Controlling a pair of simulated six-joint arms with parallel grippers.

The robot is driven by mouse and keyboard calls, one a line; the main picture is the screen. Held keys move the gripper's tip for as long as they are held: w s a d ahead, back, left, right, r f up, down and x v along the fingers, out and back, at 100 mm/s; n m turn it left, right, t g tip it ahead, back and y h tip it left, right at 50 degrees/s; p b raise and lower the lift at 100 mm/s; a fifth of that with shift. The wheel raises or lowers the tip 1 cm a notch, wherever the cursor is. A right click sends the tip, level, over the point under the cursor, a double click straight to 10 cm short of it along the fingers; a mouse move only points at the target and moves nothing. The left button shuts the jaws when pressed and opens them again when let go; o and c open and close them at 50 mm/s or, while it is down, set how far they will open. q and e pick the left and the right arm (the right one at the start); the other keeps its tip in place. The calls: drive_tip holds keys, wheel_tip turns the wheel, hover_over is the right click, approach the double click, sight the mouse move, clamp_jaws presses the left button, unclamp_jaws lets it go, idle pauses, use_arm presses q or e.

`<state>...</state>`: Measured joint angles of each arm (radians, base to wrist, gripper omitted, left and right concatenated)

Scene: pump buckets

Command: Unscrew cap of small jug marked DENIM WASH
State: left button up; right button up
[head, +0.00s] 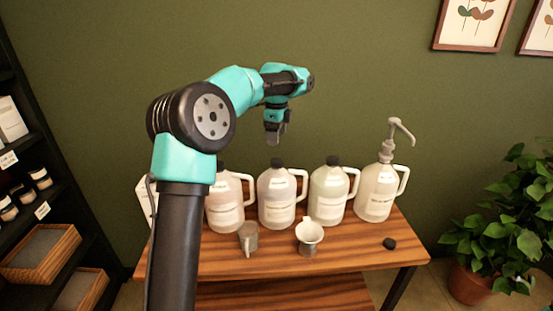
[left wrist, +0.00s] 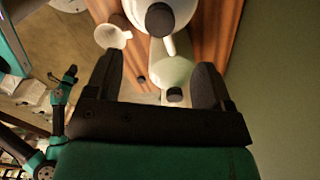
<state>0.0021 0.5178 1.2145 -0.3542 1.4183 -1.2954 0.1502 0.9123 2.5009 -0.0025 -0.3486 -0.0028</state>
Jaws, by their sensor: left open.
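A row of pale jugs stands on the wooden table: a pinkish one (head: 226,207), a lilac one (head: 277,194), a greenish one (head: 328,192) and one with a grey pump (head: 375,193). The first three have dark caps. I cannot read their labels, so I cannot tell which is DENIM WASH. My left gripper (head: 275,136) hangs open and empty above the jugs. In the left wrist view its fingers (left wrist: 159,62) are apart, with a capped pale jug (left wrist: 172,73) below between them. My right gripper is not in view.
A grey metal cup (head: 249,238) and a white pitcher (head: 309,238) stand in front of the jugs. A loose black cap (head: 389,243) lies at the table's right. A shelf (head: 60,235) is at the left and a potted plant (head: 505,225) at the right.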

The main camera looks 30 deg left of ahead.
sight(276, 160)
use_arm(q)
wheel_tip(276, 160, down, 10)
drive_tip(key=shift+r, duration=0.15)
idle(0.3)
drive_tip(key=c, duration=1)
drive_tip(key=shift+o, duration=0.2)
drive_tip(key=n, duration=0.3)
drive_tip(key=shift+n, duration=0.4)
drive_tip(key=n, duration=0.3)
drive_tip(key=shift+n, duration=0.4)
drive_tip(key=n, duration=0.3)
drive_tip(key=shift+n, duration=0.3)
drive_tip(key=n, duration=0.3)
drive_tip(key=shift+r+n, duration=0.1)
drive_tip(key=shift+n, duration=0.2)
